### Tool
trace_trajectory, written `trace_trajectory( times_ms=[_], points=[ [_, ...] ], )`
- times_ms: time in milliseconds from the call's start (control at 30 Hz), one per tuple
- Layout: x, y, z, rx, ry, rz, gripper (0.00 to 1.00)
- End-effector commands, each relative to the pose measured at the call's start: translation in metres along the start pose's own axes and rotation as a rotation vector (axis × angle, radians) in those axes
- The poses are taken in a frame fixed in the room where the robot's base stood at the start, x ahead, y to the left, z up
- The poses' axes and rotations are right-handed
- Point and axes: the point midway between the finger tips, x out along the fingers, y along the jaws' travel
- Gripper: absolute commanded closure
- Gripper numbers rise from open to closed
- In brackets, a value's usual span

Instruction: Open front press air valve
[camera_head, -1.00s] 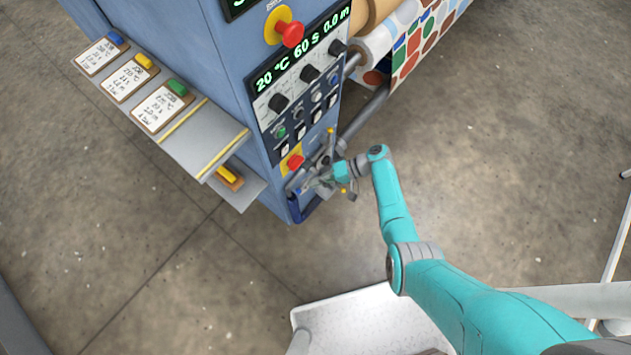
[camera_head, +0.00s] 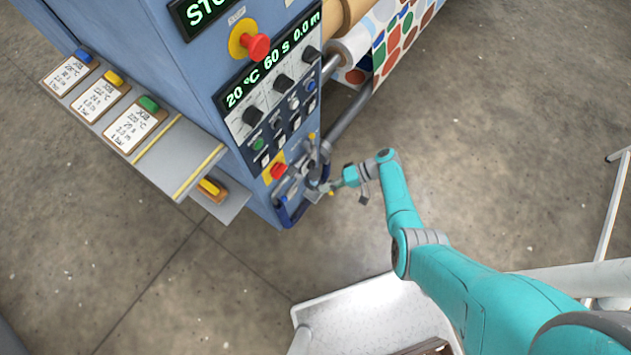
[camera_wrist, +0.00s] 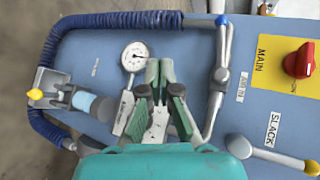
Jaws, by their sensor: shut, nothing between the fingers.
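The air fittings sit on the blue press's end face (camera_wrist: 90,60), in the wrist view. A grey metal pipe carries a blue-tipped lever (camera_wrist: 222,40) beside the "AIR IN" label (camera_wrist: 242,87). A round white pressure gauge (camera_wrist: 135,57) is left of my fingertips. A yellow-tipped lever (camera_wrist: 36,94) stands at the left by a fitting with a clear blue cup. My gripper (camera_wrist: 160,68) is shut and empty, in front of the panel between gauge and pipe. In the head view my gripper (camera_head: 332,186) is at the press's lower corner, where small fittings are hard to tell apart.
A red MAIN knob (camera_wrist: 298,62) on a yellow plate and a yellow-tipped SLACK lever (camera_wrist: 290,160) are at the right. A dark blue coiled hose (camera_wrist: 120,20) loops around the left. In the head view, a shelf (camera_head: 190,160) with cards juts out left; open floor lies right.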

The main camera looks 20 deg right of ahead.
Motion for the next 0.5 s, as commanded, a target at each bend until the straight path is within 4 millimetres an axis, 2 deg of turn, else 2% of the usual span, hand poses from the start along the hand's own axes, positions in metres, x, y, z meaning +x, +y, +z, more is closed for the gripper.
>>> trace_trajectory(
  times_ms=[33,200,500],
  points=[
    [-0.009,0.004,-0.002,0.002,0.003,-0.001,1.0],
    [-0.025,0.012,-0.004,0.001,0.002,0.0,1.0],
    [-0.03,0.015,-0.004,0.0,0.0,-0.001,1.0]
  ],
)
